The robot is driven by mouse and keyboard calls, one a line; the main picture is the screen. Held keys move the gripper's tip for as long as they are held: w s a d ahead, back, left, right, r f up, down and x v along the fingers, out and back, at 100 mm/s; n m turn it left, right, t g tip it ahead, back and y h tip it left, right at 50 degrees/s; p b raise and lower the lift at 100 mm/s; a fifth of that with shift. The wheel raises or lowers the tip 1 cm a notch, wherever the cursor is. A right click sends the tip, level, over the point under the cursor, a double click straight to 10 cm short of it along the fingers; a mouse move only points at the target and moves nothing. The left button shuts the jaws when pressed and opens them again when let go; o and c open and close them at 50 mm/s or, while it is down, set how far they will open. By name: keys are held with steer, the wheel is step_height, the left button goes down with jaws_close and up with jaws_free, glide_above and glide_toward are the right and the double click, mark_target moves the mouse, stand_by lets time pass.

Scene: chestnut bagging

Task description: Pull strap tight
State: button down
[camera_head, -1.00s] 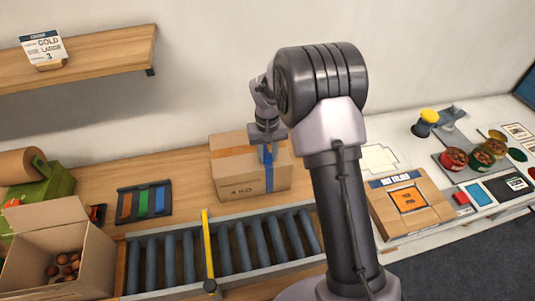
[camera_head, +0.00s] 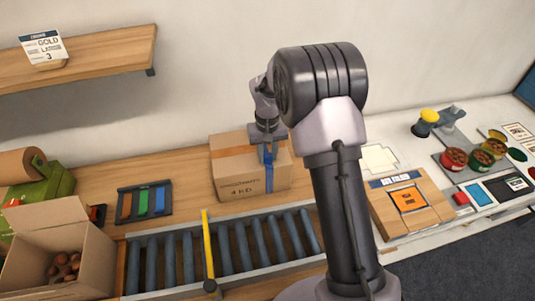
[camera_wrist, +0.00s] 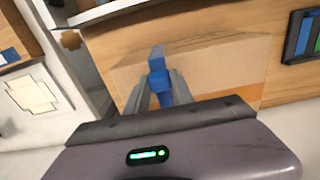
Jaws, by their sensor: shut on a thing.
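A closed cardboard box (camera_head: 232,177) stands on the wooden bench behind the roller conveyor. A blue strap (camera_head: 269,178) runs down the front face of the box, right of its middle. My gripper (camera_head: 267,155) is at the top front edge of the box, over the strap. In the wrist view my gripper (camera_wrist: 160,90) has its two fingers closed on the blue strap (camera_wrist: 158,65), with the cardboard box (camera_wrist: 215,65) just beyond. My arm hides the right side of the bench near the box.
The roller conveyor (camera_head: 230,254) with a yellow bar (camera_head: 207,245) lies in front of the box. A rack of coloured straps (camera_head: 144,203) lies to the left. An open carton (camera_head: 40,225) of chestnuts stands at far left. A shelf (camera_head: 100,55) hangs above.

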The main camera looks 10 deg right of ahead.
mark_target(268, 157)
steer(key=shift+s, duration=0.4)
steer(key=c, duration=1.1)
jaws_free()
steer(key=shift+w, duration=0.1)
step_height(268, 157, up, 18)
steer(key=p, duration=0.4)
steer(key=shift+f+p, duration=0.25)
steer(key=shift+p, duration=0.1)
